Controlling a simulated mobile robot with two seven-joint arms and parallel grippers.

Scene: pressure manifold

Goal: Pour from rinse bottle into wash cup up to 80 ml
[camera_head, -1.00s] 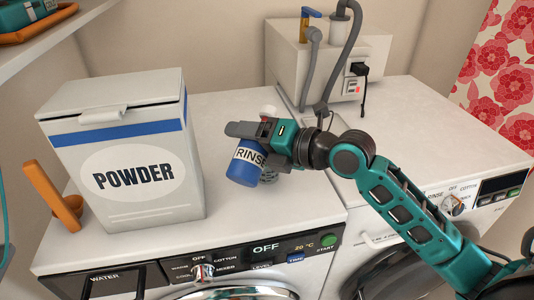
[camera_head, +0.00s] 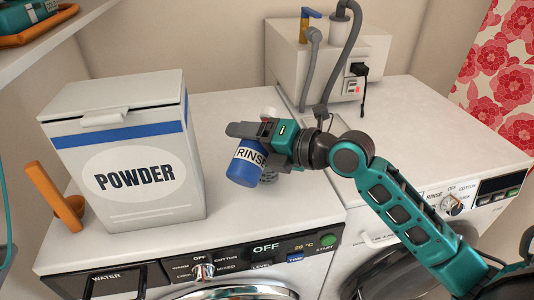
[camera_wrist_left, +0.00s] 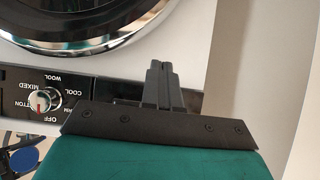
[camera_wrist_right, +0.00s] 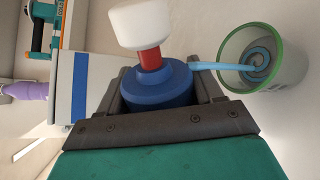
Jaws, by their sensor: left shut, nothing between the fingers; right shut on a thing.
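The blue rinse bottle (camera_head: 243,171), with a white RINSE label, is held tilted in my right gripper (camera_head: 268,142) over the left washer's top. In the right wrist view the bottle (camera_wrist_right: 157,86) shows a red neck and white top, between the shut fingers. A light blue stream runs from beside the neck into the clear, green-rimmed wash cup (camera_wrist_right: 285,78), where a blue swirl shows. In the head view the cup (camera_head: 269,176) is mostly hidden behind bottle and gripper; the liquid level against its marks cannot be read. My left gripper (camera_wrist_left: 163,85) is shut and empty before the washer's front.
A large white POWDER box (camera_head: 130,175) stands left of the bottle, with an orange scoop (camera_head: 58,203) beside it. A grey-white box with hoses (camera_head: 322,60) stands behind. The left washer's panel (camera_head: 245,255) runs along the front edge. The right machine's top is mostly clear.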

